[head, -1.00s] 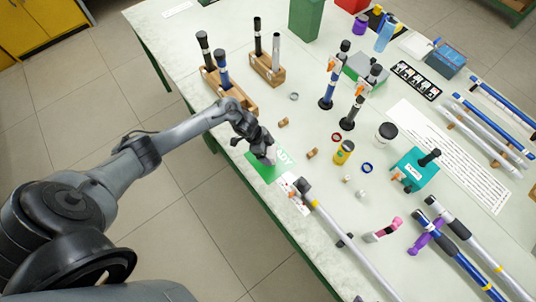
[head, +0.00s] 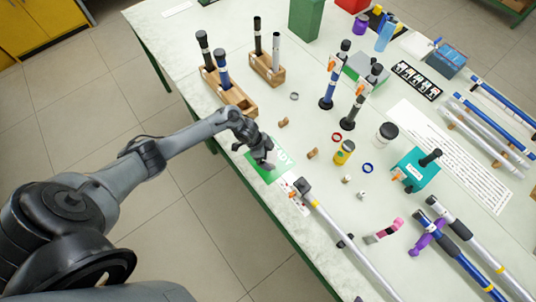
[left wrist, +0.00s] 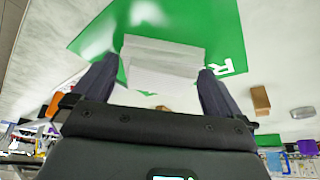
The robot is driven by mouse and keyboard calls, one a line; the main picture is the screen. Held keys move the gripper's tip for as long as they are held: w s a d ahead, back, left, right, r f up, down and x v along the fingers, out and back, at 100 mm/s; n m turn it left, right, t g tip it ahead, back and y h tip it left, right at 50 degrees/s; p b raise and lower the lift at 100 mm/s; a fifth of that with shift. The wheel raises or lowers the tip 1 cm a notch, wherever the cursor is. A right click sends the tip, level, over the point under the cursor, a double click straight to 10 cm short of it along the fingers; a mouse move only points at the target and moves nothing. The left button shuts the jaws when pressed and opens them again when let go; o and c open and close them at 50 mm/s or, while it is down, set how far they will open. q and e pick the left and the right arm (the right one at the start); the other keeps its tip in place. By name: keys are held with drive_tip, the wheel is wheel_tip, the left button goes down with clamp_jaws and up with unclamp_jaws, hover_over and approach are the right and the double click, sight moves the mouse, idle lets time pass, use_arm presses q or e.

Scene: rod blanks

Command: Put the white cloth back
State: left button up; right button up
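My left gripper (head: 264,163) is over the green mat (head: 262,176) with white lettering, near the table's front-left edge. In the left wrist view its two dark fingers stand wide apart. The white cloth (left wrist: 162,58), a folded flat pad, shows between and beyond the fingertips, against the green mat (left wrist: 95,32). I cannot tell whether the fingertips touch its sides. In the head view the cloth is mostly hidden by my gripper. My right gripper is not in view.
Wooden blocks (head: 238,97) with upright rods stand behind my gripper. The table's front edge is close by.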

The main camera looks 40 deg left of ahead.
use_arm(q)
drive_tip(key=shift+r, duration=0.1)
drive_tip(key=shift+r, duration=0.2)
drive_tip(key=p+v, duration=0.2)
drive_tip(key=v, duration=0.9)
drive_tip(key=s+d+r+n+t+y, duration=0.1)
drive_tip(key=s+d+r+t, duration=0.15)
drive_tip(key=d, duration=1.15)
drive_tip(key=s+r+n+g+y, duration=0.1)
drive_tip(key=s+r+n, duration=0.3)
drive_tip(key=s, duration=0.3)
drive_tip(key=s+a+r+n+y, duration=0.1)
drive_tip(key=s+r+n, duration=0.2)
drive_tip(key=s, duration=0.5)
drive_tip(key=shift+s+r+n+g+y, duration=0.3)
drive_tip(key=shift+s+r+n+g, duration=0.1)
drive_tip(key=shift+r, duration=0.15)
drive_tip(key=shift+w+a, duration=0.1)
drive_tip(key=shift+a, duration=0.05)
